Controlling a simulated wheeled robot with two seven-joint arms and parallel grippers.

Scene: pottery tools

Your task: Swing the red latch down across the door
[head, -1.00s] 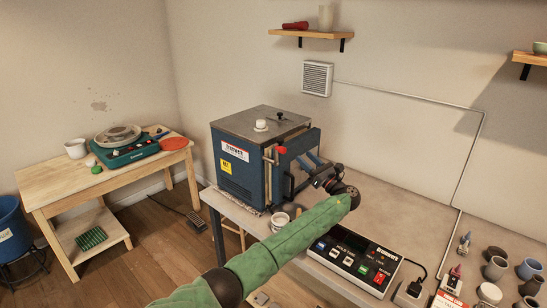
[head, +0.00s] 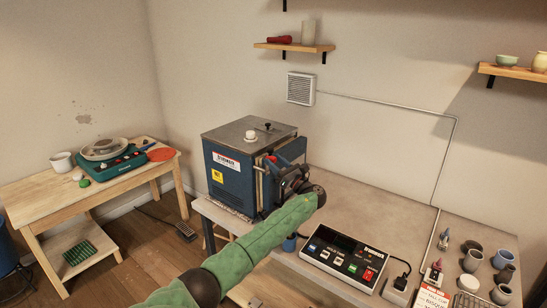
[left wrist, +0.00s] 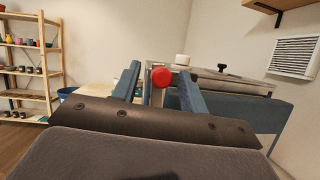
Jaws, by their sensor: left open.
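The red latch knob (head: 271,158) is at the upper front edge of the blue kiln (head: 228,176). In the left wrist view the knob (left wrist: 162,77) shows round and red between my two blue-grey fingers. My left gripper (head: 277,168) is open at the kiln's front, with a finger on each side of the knob in the picture. I cannot tell whether either finger touches it. My gripper and arm cover much of the kiln door, and most of the latch's bar is hidden. My right gripper is not in view.
A control box (head: 342,254) with coloured buttons sits on the bench (head: 370,204) right of the kiln. Several pots stand at the bench's right end. A wooden table (head: 108,185) with a pottery wheel is at left. A shelf (head: 293,46) hangs above.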

